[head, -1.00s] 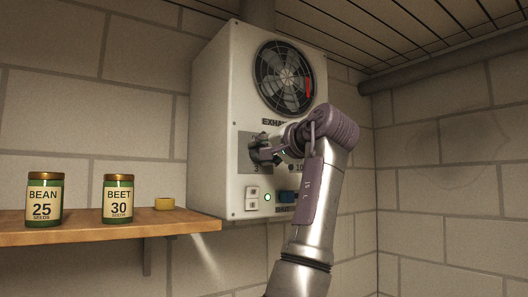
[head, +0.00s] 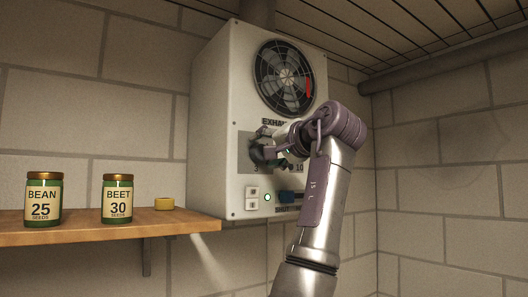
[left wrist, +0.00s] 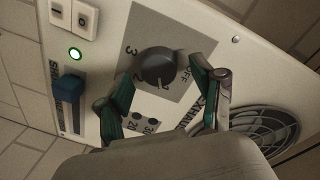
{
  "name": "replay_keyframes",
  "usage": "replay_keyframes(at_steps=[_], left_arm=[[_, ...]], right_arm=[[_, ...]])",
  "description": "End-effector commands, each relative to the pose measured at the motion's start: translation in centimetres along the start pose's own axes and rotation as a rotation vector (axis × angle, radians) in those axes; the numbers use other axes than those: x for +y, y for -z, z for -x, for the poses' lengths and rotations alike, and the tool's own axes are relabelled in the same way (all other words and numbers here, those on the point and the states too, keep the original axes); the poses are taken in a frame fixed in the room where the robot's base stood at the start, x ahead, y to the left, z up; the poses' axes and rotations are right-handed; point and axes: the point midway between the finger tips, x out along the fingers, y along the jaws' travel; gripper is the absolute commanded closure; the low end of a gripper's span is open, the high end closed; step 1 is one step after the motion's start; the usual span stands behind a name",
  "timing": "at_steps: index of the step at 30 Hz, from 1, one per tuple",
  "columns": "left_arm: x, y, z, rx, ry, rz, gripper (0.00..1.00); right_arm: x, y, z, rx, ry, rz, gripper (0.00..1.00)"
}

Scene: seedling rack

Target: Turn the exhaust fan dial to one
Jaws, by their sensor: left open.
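The exhaust fan dial (left wrist: 157,68) is a dark round knob on a grey plate, with 3, 2, 1 and OFF printed around it. It shows in the left wrist view. I cannot tell for certain which mark it points to. My left gripper (left wrist: 162,72) is open, with one finger to either side of the dial in that view, and holds nothing. In the head view the left gripper (head: 275,153) is at the dial plate and partly covers it. Contact with the dial is not clear. My right gripper is not in view.
The white fan box (head: 212,120) carries a round fan grille (head: 284,78), a green light (head: 268,198), white switches (head: 252,198) and a blue slider (left wrist: 69,88).

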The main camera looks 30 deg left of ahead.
Motion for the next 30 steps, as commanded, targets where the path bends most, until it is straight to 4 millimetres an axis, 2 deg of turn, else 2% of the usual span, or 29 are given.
replay_keyframes(at_steps=[9, 15, 20, 30], left_arm=[[0.1, 0.1, 6.9, 0.004, -0.001, 0.001, 0.32], [0.0, 0.1, 9.7, 0.003, -0.001, 0.000, 0.32], [0.0, 0.0, 10.5, 0.002, 0.000, 0.000, 0.32], [0.0, 0.0, 10.5, 0.002, 0.000, 0.000, 0.32]], right_arm=[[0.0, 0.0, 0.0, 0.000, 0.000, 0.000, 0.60], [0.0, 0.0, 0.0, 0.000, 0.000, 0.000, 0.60], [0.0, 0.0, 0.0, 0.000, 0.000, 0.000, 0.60], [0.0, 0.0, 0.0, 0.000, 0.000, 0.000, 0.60]])
